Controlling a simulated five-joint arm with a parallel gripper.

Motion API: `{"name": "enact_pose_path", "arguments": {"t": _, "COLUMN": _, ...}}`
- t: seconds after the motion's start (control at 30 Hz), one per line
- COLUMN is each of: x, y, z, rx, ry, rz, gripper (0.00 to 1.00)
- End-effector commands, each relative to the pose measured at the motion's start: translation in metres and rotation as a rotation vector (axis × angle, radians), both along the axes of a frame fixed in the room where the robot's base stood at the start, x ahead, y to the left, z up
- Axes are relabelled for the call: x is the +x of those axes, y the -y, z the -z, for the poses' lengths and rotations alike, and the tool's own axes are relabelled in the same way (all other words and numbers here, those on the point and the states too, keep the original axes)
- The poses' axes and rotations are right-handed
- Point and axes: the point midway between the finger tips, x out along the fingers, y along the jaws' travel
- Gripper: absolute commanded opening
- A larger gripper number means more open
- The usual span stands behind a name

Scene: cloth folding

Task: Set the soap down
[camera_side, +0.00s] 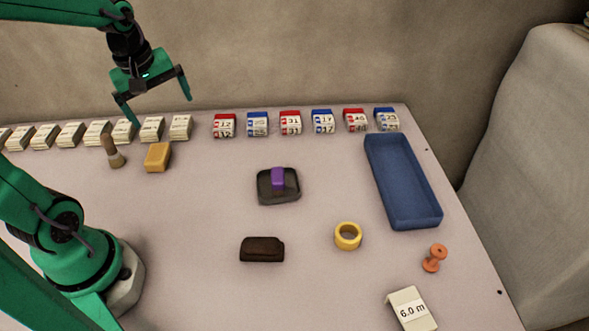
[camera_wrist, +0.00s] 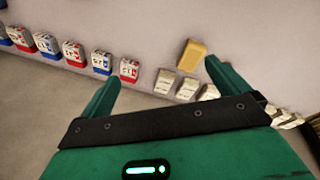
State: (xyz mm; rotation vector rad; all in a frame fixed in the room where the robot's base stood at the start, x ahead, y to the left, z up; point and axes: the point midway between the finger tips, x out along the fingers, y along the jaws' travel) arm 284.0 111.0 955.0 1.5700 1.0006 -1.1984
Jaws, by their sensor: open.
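A small purple bar (camera_side: 278,178), which looks like the soap, stands in a dark square dish (camera_side: 289,193) near the middle of the table. A yellow-orange block (camera_side: 157,157) lies on the table at the back left, and it also shows in the wrist view (camera_wrist: 192,55). My gripper (camera_side: 160,110) is raised above the back left edge of the table, with its fingers spread and nothing between them. Both fingers (camera_wrist: 161,74) show apart in the wrist view. The purple bar and the dish are outside the wrist view.
Several numbered red and blue boxes (camera_side: 290,123) and pale boxes (camera_side: 97,133) line the back edge. A brown stamp (camera_side: 112,152) stands left of the yellow block. A blue tray (camera_side: 418,220), yellow ring (camera_side: 348,236), brown wallet-like item (camera_side: 262,249), orange spool-like piece (camera_side: 434,258) and white label block (camera_side: 410,308) lie rightward or frontward.

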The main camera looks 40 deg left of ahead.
Motion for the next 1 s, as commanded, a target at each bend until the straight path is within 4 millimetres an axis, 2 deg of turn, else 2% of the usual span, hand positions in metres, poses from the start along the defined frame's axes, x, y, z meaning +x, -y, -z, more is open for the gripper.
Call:
{"name": "enact_pose_path", "arguments": {"t": 0.1, "x": -0.008, "y": 0.028, "z": -0.014, "rx": 0.06, "ry": 0.04, "rz": 0.249, "gripper": 1.0}}
{"name": "enact_pose_path", "arguments": {"t": 0.3, "x": -0.027, "y": 0.066, "z": -0.031, "rx": 0.176, "ry": 0.103, "rz": 0.66, "gripper": 1.0}}
{"name": "enact_pose_path", "arguments": {"t": 0.53, "x": -0.049, "y": 0.099, "z": -0.041, "rx": 0.308, "ry": 0.166, "rz": 1.057, "gripper": 1.0}}
{"name": "enact_pose_path", "arguments": {"t": 0.7, "x": -0.058, "y": 0.109, "z": -0.043, "rx": 0.366, "ry": 0.189, "rz": 1.208, "gripper": 1.0}}
{"name": "enact_pose_path", "arguments": {"t": 1.0, "x": -0.06, "y": 0.111, "z": -0.043, "rx": 0.38, "ry": 0.193, "rz": 1.244, "gripper": 1.0}}
